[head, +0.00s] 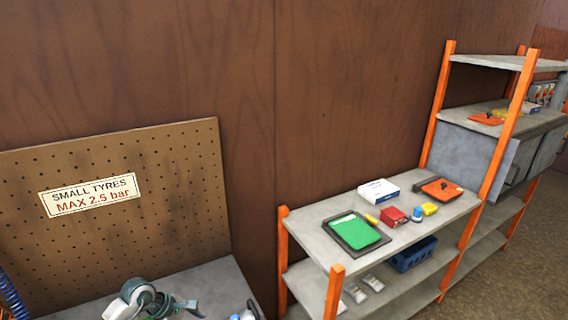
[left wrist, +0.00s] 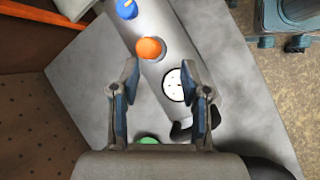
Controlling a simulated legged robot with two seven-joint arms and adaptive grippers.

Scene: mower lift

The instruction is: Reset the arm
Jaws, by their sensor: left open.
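My left gripper (left wrist: 160,75) is open in the left wrist view, with nothing between its two blue-padded fingers. Below it is a grey cylindrical device (left wrist: 152,22) on a grey worktop (left wrist: 80,75). The device carries a blue knob (left wrist: 127,8), an orange knob (left wrist: 150,48) and a white round gauge (left wrist: 174,85). The gauge lies near the right finger; I cannot tell the height gap. A green part (left wrist: 148,140) shows between the finger bases. A pale and dark-green jointed shape at the head view's bottom edge looks like my left arm. My right gripper is not in view.
A brown pegboard (head: 130,200) with a tyre-pressure sign (head: 90,195) stands behind the bench (head: 215,285). To the right, an orange-posted shelf (head: 310,235) holds a green-topped tray (head: 355,231), a white box (head: 378,191) and small items. Bare floor (head: 530,235) lies at far right.

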